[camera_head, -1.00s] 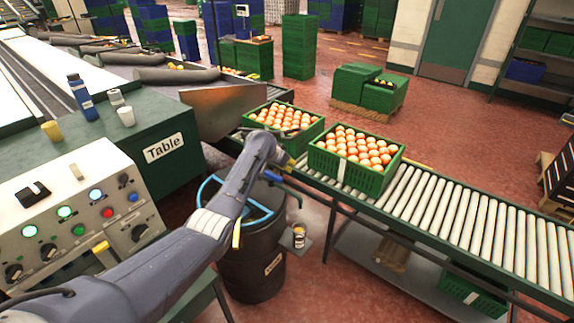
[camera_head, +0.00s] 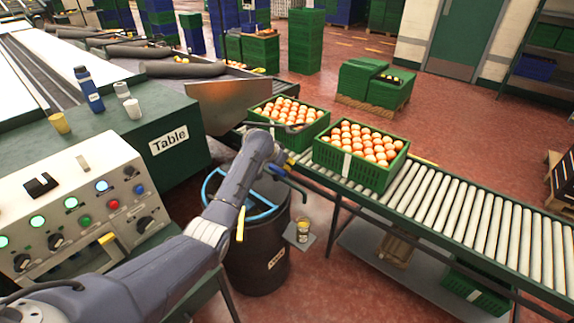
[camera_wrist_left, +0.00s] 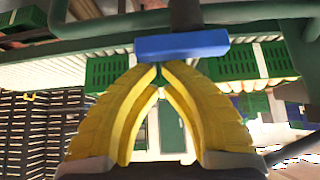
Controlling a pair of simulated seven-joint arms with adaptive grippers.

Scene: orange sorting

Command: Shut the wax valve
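The wax drum is a dark barrel (camera_head: 258,262) with a blue ring on its rim, beside the conveyor. A blue valve lever (camera_head: 275,171) shows at its upper right, above a thin curved spout. In the left wrist view the blue lever (camera_wrist_left: 181,45) lies crosswise at the fingertips. My left gripper (camera_wrist_left: 159,67) has yellow fingers that meet, or nearly meet, just below the lever; they do not clasp it. In the head view my arm hides most of this gripper. A small cup (camera_head: 303,229) stands under the spout. My right gripper is not in view.
The roller conveyor (camera_head: 440,205) runs past the drum. It carries green crates of oranges (camera_head: 355,175) and (camera_head: 265,112). A control panel (camera_head: 95,205) and a green table (camera_head: 150,95) stand at the left. Red floor is open behind the conveyor.

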